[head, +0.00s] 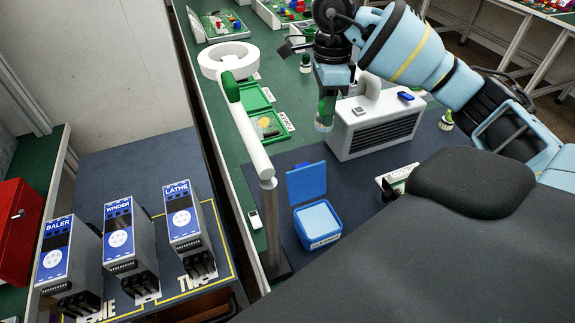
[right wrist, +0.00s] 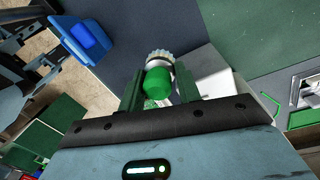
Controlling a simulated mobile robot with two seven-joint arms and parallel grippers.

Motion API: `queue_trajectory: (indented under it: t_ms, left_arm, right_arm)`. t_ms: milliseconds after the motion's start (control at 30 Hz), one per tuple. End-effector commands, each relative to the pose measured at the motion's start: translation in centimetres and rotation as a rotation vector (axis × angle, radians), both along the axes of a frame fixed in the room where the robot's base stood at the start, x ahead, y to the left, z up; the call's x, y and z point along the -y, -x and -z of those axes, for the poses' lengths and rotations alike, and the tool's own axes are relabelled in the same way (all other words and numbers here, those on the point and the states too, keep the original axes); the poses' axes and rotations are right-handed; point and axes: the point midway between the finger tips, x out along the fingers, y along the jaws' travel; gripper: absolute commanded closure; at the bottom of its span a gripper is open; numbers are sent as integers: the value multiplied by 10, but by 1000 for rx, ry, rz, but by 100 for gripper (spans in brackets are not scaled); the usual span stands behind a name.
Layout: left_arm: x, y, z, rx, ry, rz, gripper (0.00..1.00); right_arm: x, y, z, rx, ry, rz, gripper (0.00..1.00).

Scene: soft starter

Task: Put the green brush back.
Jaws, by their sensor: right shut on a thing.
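My right gripper (head: 328,90) is shut on the green brush (head: 324,121), which points down with its pale bristle end lowest. It hangs in the air just left of the grey grilled unit. In the right wrist view the green brush (right wrist: 157,84) sits between the green fingers, with its round green end toward the camera and its pale ridged end beyond. Its height above the bench is hard to tell. My left gripper is not in view.
An open blue box (head: 318,222) stands on the dark mat below the brush. The grilled unit (head: 385,130), an open green case (head: 262,122) and a white pole (head: 245,125) are nearby. Mat between the blue box and the unit is clear.

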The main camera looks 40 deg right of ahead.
Motion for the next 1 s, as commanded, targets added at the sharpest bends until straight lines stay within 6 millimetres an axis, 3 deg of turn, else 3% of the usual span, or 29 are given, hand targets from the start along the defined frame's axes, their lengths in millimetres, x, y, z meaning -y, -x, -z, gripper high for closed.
queue_trajectory:
  t_ms: [100,567,733,1000]
  left_arm:
    - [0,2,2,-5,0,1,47]
    - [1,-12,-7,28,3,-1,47]
    - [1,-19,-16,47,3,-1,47]
    - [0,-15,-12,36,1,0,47]
  right_arm:
    - [0,1,29,-9,1,0,100]
    - [-1,1,130,-4,0,-1,100]
    - [-31,-8,122,4,-3,-3,100]
    - [-40,-10,125,0,0,-1,100]
